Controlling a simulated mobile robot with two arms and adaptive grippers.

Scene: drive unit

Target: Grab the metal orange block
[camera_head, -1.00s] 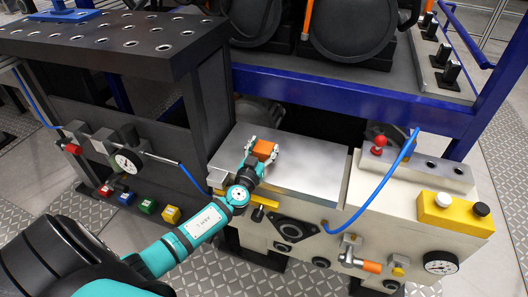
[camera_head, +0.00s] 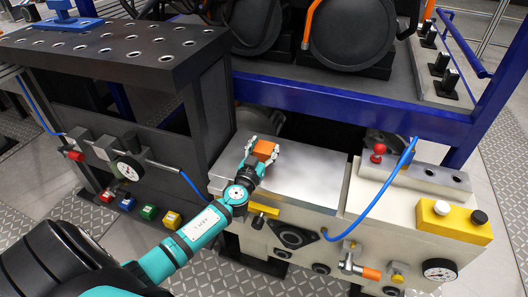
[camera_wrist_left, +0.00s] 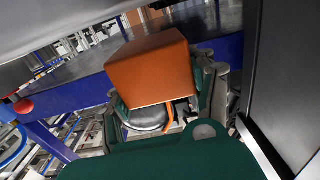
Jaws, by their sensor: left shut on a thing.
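The orange block (camera_head: 263,148) is at the left part of the flat metal top (camera_head: 312,175) of the drive unit. My left gripper (camera_head: 261,151) has its fingers on either side of the block and is shut on it. In the left wrist view the orange block (camera_wrist_left: 151,70) fills the middle, between the fingers of my left gripper (camera_wrist_left: 160,105). I cannot tell whether the block touches the metal top or is just above it. My right gripper is not in view.
A dark perforated table (camera_head: 120,45) stands at the left. A blue frame beam (camera_head: 350,108) runs behind the metal top. A blue hose (camera_head: 375,205) arches at the right, near a red knob (camera_head: 378,152) and a yellow button box (camera_head: 452,218). The metal top right of the block is clear.

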